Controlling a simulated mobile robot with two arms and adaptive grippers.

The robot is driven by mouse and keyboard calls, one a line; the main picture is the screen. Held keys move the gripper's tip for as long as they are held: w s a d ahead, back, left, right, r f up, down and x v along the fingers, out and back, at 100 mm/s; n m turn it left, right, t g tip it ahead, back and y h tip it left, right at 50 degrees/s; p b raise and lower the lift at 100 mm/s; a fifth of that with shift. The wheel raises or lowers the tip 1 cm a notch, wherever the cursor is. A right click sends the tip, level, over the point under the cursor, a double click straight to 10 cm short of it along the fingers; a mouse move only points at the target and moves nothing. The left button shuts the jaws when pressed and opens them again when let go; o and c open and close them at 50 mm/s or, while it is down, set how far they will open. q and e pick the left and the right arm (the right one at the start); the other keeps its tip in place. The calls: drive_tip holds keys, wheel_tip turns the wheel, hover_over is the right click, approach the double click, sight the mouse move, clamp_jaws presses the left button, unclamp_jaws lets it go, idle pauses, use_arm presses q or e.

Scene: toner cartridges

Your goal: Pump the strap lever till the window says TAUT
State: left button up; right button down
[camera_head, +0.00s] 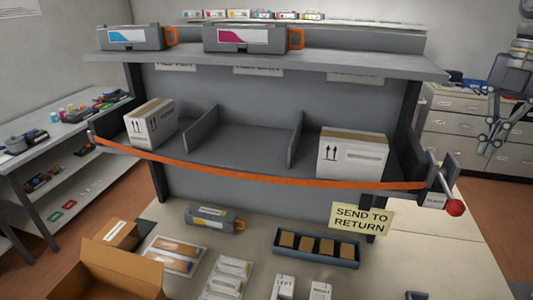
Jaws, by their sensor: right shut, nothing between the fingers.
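The orange strap (262,178) runs across the front of the grey shelf from its left post to a ratchet at the right. It sags in the middle. The lever (446,192) has a red ball knob (454,207) that points down and toward me. The small window (433,200) beside it seems to read SLACK; the print is tiny. My right gripper (489,146) hangs in the air at the upper right, above and to the right of the lever and apart from it. It is shut and empty. My left gripper is out of view.
Two white cartons, one at left (152,124) and one at right (351,158), stand behind the strap. A SEND TO RETURN sign (361,219) is below it. Drawers (460,140) stand behind my right gripper.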

sight(458, 202)
idle(0.3)
drive_tip(key=a, duration=0.1)
drive_tip(key=s+a+f+p, duration=0.1)
drive_tip(key=s+a+p, duration=0.1)
drive_tip(key=shift+f, duration=0.25)
drive_tip(key=shift+w+f, duration=0.1)
drive_tip(key=shift+s+a+f, duration=0.15)
drive_tip(key=shift+f, duration=1.55)
drive_tip(key=shift+s+a+f, duration=0.1)
drive_tip(key=shift+a+f, duration=0.05)
drive_tip(key=shift+f, duration=1.55)
drive_tip(key=shift+f, duration=0.1)
